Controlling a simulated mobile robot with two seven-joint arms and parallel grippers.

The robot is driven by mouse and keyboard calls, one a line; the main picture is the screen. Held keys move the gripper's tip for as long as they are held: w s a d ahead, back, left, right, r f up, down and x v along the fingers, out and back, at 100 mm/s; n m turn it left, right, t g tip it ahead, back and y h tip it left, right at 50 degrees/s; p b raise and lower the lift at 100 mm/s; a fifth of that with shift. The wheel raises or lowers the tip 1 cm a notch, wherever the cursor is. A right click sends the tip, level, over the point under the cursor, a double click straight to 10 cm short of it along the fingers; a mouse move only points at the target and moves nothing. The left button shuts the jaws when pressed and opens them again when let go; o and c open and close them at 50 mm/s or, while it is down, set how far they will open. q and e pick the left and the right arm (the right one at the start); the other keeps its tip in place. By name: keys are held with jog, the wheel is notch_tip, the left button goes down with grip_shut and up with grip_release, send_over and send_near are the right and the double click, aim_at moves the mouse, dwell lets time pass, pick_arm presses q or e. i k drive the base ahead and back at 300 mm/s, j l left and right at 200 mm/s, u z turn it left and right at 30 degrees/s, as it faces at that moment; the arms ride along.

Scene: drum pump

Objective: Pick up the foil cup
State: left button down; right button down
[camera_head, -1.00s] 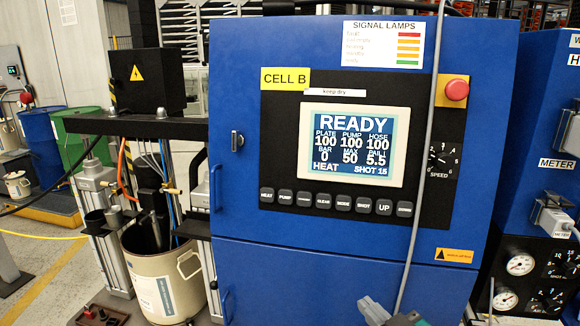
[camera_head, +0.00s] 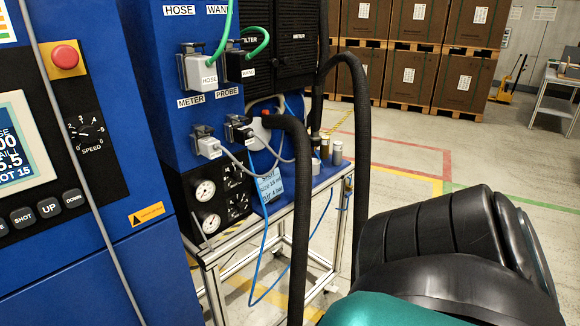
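I cannot make out a foil cup for certain. Small cylindrical containers (camera_head: 337,153) stand at the far end of the blue bench top (camera_head: 325,178), beyond the black hoses. They are too small to tell whether one is the foil cup. Neither of my grippers is in view.
Thick black hoses (camera_head: 301,220) hang in front of the bench. The blue cabinet (camera_head: 150,270) stands at the left. A large black ribbed shape (camera_head: 440,235), which I cannot identify, blocks the lower right. Stacked boxes (camera_head: 390,62) stand behind; the floor before them is clear.

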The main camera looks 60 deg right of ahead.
aim_at(317, 162)
jog(key=z, duration=1.7)
